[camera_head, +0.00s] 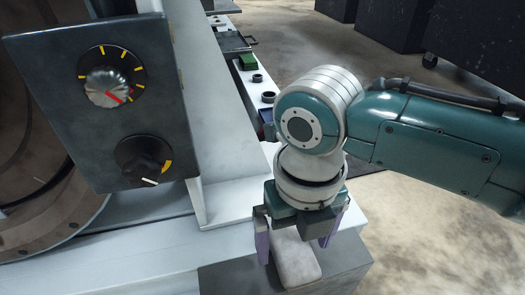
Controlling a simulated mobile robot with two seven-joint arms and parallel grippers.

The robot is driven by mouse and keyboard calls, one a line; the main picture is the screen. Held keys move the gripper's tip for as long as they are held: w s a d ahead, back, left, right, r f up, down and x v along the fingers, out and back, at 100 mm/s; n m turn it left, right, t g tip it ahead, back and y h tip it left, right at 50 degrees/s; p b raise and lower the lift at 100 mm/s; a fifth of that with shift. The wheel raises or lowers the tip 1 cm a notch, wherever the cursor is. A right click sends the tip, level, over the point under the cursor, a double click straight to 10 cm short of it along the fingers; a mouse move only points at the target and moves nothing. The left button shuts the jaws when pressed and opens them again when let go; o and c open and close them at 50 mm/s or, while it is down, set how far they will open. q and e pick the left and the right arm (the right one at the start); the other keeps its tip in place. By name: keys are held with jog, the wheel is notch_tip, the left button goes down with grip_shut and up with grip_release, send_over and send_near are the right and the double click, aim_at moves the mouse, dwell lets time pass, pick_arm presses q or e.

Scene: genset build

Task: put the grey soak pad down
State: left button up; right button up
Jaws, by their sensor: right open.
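The grey soak pad (294,266), a pale block with rounded corners, lies on a dark grey surface (343,265) at the bottom centre. My right gripper (295,243) points down over the pad, with its purple fingers apart on either side of it. It is open. The gripper body hides the far end of the pad, and I cannot tell whether a finger touches it. My left gripper is not in view.
A dark control panel (110,118) with two knobs stands at the left, close to a large round housing (40,130). A white frame (150,255) borders the pad's left side. Small parts, including a green block (248,62), sit on a ledge behind. Floor is open at right.

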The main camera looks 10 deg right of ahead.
aim_at(294, 251)
notch_tip(294, 251, up, 13)
jog(key=p, duration=0.9)
jog(key=s+a+m+t+y, duration=0.1)
jog(key=s+a+m+y, duration=0.25)
jog(key=s+m, duration=0.65)
jog(key=s+d+r+m+t+h, duration=0.1)
jog(key=d+m, duration=0.4)
jog(key=m, duration=0.7)
jog(key=s+d+r+m+t+h, duration=0.1)
jog(key=d+m, duration=0.5)
jog(key=m, duration=0.6)
jog(key=shift+s+d+r+m+t+h, duration=0.3)
jog(key=shift+s+r+h, duration=0.5)
jog(key=shift+s, duration=0.45)
jog(key=shift+r, duration=0.15)
